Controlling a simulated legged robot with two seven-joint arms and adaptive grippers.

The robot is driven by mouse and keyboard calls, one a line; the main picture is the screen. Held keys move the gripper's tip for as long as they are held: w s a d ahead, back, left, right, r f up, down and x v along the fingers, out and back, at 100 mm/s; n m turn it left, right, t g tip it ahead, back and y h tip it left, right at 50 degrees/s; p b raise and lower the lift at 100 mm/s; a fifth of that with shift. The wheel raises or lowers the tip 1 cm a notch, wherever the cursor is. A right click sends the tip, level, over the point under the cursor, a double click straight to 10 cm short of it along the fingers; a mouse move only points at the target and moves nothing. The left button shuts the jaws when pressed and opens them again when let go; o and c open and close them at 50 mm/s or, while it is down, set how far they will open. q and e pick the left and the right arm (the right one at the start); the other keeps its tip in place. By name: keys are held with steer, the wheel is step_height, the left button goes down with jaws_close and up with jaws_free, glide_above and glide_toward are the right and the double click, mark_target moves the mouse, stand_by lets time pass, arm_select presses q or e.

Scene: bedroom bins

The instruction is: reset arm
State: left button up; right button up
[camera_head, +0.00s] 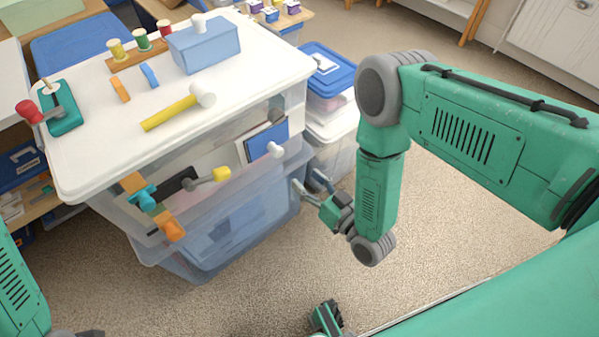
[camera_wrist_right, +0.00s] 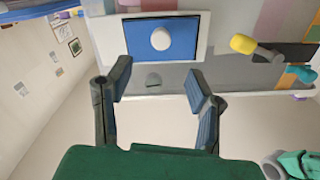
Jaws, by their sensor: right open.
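My right gripper (camera_head: 311,183) is open and empty in front of the clear bin stack (camera_head: 225,225). It also shows in the right wrist view (camera_wrist_right: 158,85), its two dark fingers apart with nothing between them. Beyond the fingers is a blue panel (camera_wrist_right: 135,37) with a white round knob (camera_wrist_right: 161,39). The same blue panel (camera_head: 258,142) shows in the head view, up and left of the gripper. My left arm enters at the lower left. Only a dark piece of what looks like its gripper (camera_head: 90,333) shows at the bottom edge, so its jaws cannot be judged.
The white lid (camera_head: 95,95) holds a yellow-handled mallet (camera_head: 178,108), a light blue box (camera_head: 204,46), spools and a teal tool (camera_head: 63,110). A yellow-ended piece (camera_head: 222,174) and a teal knob (camera_head: 143,197) sit at the bin front. Blue-lidded bins (camera_head: 328,72) stand behind. Carpet (camera_head: 290,260) is open.

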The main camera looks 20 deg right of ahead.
steer(key=shift+a, duration=0.15)
stand_by(0.3)
steer(key=s+d+f+g+h, duration=0.4)
steer(key=s+d+f+g, duration=0.1)
steer(key=s+g, duration=0.4)
steer(key=s+d+r+g+h, duration=0.1)
steer(key=s+d+r+g, duration=0.1)
steer(key=s, duration=0.5)
steer(key=s+d+r+g+h, duration=0.1)
steer(key=s+d+g, duration=0.2)
steer(key=s+g, duration=0.2)
steer(key=s, duration=0.3)
steer(key=shift+s+d+r, duration=0.2)
steer(key=shift+d+r, duration=0.1)
steer(key=shift+r, duration=0.05)
steer(key=shift+w, duration=0.1)
steer(key=shift+o, duration=0.4)
stand_by(0.5)
